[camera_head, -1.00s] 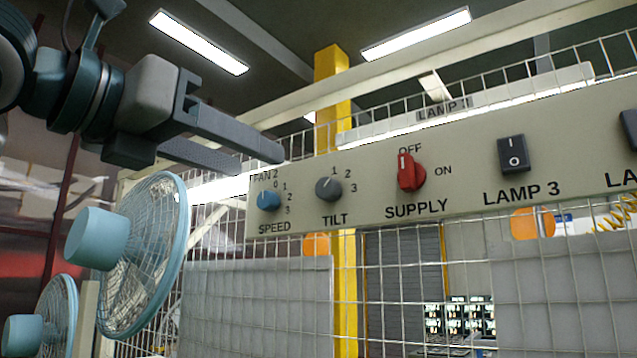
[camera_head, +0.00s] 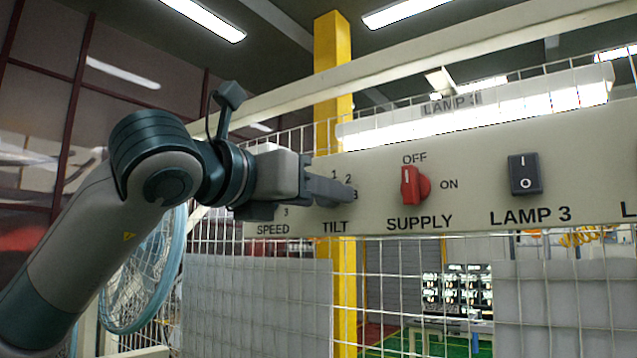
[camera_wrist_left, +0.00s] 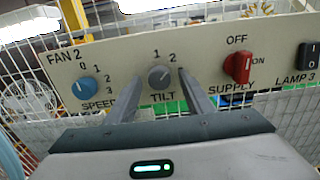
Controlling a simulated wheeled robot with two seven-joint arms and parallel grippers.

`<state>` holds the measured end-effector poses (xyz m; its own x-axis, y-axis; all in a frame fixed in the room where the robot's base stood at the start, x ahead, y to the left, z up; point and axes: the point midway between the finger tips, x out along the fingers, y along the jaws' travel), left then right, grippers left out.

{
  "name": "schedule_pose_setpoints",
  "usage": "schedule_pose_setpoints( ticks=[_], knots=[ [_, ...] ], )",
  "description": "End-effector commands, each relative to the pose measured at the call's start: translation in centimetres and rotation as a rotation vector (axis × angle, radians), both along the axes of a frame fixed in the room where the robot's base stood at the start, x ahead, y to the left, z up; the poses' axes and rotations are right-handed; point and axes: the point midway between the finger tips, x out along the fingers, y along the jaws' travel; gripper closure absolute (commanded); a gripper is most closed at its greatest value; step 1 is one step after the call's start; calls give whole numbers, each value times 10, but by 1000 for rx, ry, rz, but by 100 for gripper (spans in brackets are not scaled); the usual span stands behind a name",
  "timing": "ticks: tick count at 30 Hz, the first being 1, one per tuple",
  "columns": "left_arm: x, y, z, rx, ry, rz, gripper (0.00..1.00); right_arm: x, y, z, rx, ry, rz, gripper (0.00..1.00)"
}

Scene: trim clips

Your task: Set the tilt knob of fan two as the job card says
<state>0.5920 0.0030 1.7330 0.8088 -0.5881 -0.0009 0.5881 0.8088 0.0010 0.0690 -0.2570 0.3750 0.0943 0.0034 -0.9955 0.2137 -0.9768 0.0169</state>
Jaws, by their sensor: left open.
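The grey tilt knob (camera_wrist_left: 160,76) of fan two sits on the beige panel (camera_wrist_left: 210,60), above the word TILT with 1 and 2 beside it. Its pointer is too small to read surely. In the head view my left gripper hides most of it. My left gripper (camera_head: 343,193) is in front of the panel at TILT. In the wrist view its open fingers (camera_wrist_left: 158,80) lie on either side of the knob; I cannot tell whether they touch it. The blue speed knob (camera_wrist_left: 88,88) is left of it. My right gripper is not in view.
The red supply knob (camera_head: 411,185) is close to the right of the gripper, then the black lamp 3 switch (camera_head: 524,174). A wire mesh fence (camera_head: 395,275) stands below the panel. A blue fan (camera_head: 140,285) is partly behind my left arm.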

Motion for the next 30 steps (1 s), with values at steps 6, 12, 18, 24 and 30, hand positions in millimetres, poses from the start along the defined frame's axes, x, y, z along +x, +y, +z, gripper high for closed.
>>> schedule_pose_setpoints(
  ticks=[6,12,18,24,30],
  knots=[
    [4,-3,0,-1,-1,0,52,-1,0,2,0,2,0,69],
    [4,-3,0,-1,-1,0,59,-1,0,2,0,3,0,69],
    [4,-2,0,-1,-1,1,93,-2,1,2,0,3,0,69],
    [4,-2,-1,6,-6,1,93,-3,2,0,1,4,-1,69],
    [4,-2,-2,45,-34,1,93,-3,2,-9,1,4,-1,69]
  ],
)
